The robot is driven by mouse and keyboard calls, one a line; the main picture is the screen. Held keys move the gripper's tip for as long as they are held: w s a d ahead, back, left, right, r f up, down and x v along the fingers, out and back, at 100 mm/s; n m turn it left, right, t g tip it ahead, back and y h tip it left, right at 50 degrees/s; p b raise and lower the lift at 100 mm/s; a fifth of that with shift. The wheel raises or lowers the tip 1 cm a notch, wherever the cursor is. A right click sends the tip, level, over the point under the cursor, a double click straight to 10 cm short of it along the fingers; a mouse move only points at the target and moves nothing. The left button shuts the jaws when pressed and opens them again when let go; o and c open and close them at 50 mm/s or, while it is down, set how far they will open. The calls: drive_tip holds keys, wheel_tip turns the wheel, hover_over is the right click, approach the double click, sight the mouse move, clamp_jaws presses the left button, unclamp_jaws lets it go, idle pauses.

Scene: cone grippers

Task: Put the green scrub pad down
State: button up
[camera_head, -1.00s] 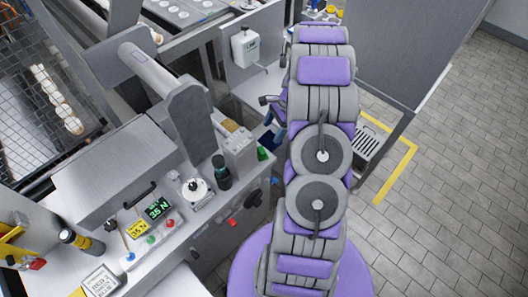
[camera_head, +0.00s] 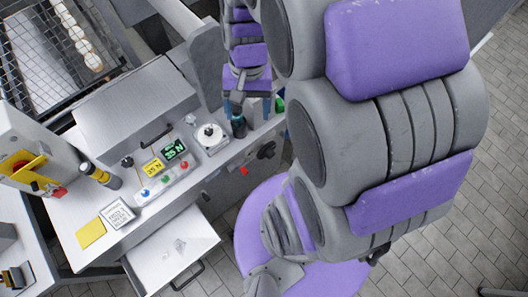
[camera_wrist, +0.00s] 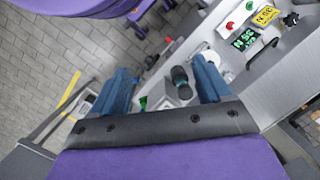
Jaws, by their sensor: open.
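My gripper (camera_head: 249,106) has blue fingers and is open above the counter's right end. It also shows in the wrist view (camera_wrist: 161,66), with a wide gap and nothing held between the fingers. A small green piece (camera_head: 280,104), perhaps the green scrub pad, shows just right of the fingers in the head view. In the wrist view the green piece (camera_wrist: 143,103) lies beside the left finger, partly hidden. A dark bottle (camera_head: 239,126) stands below the gripper. In the wrist view the bottle (camera_wrist: 180,78) appears between the fingers, nearer the right one.
A round white dial unit (camera_head: 210,137), a button strip (camera_head: 165,177) and green and yellow displays sit on the counter. A yellow pad (camera_head: 91,233) and labelled block (camera_head: 118,214) lie at the front left. An open drawer (camera_head: 185,240) juts out in front.

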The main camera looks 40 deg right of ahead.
drive_tip(key=s+a+r+n+h, duration=0.1)
drive_tip(key=s+a+n, duration=0.1)
drive_tip(key=s, duration=0.4)
drive_tip(key=s+a+r+n, duration=0.1)
drive_tip(key=s+a+n, duration=0.1)
drive_tip(key=s+n, duration=0.2)
drive_tip(key=s, duration=0.3)
drive_tip(key=shift+a+r+n+h, duration=0.15)
drive_tip(key=shift+n+h, duration=0.25)
